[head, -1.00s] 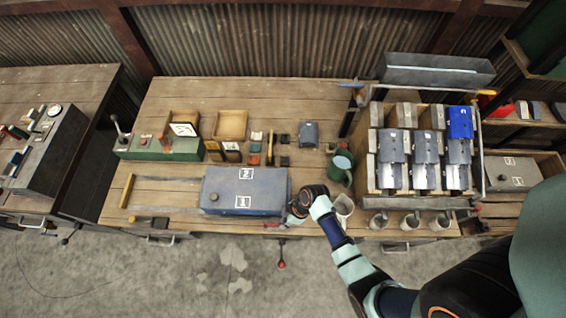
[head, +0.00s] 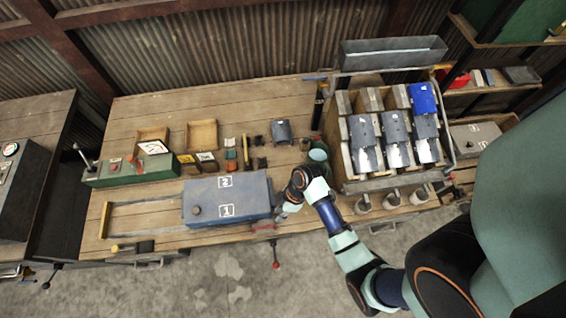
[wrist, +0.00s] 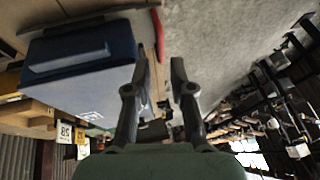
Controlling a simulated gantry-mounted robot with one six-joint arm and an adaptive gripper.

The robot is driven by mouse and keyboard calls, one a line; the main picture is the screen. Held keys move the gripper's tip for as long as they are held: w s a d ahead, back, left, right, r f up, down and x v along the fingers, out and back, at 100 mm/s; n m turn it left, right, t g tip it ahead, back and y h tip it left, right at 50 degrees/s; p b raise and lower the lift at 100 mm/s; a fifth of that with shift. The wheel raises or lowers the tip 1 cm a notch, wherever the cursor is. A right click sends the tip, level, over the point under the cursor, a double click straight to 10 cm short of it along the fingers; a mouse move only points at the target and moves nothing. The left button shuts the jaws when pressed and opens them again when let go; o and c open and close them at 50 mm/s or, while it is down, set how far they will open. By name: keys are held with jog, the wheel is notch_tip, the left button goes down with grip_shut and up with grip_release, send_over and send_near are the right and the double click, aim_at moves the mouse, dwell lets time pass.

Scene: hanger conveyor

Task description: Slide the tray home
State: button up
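A blue-grey box (head: 228,197) with a dark knob and labels 1 and 2 on top lies on the bench. It sits at the right end of a long flat frame (head: 108,220); I cannot tell whether this box is the tray. My gripper (head: 287,211) is low at the bench's front edge, just right of the box's right end. In the wrist view my gripper (wrist: 160,72) has its two fingers apart with nothing between them. The box (wrist: 85,65) is close beside the left finger; I cannot tell whether they touch.
A rack (head: 345,170) of grey and blue bins stands right of my arm, with a grey trough (head: 393,52) behind it. A red-handled lever (head: 276,264) hangs at the front edge. The framed area left of the box is clear.

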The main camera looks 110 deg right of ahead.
jog(key=v, duration=0.3)
jog(key=shift+s+r, duration=0.15)
jog(key=shift+r, duration=0.2)
jog(key=w+a+r+n+t+h+p, duration=0.15)
jog(key=w+r+p, duration=0.25)
jog(key=w+r, duration=0.8)
jog(key=w+a+r+t+h+p, duration=0.1)
jog(key=w+a+r+h+p, duration=0.2)
jog(key=w+r, duration=0.85)
jog(key=w+a+r+t+y+p, duration=0.1)
jog(key=w+a+r, duration=0.3)
jog(key=a+r, duration=0.6)
jog(key=w+a+r+t+y+p, duration=0.2)
jog(key=w+a+r+t+p, duration=0.2)
jog(key=a+r, duration=0.7)
jog(key=shift+w+r, duration=0.3)
jog(key=shift+r, duration=0.2)
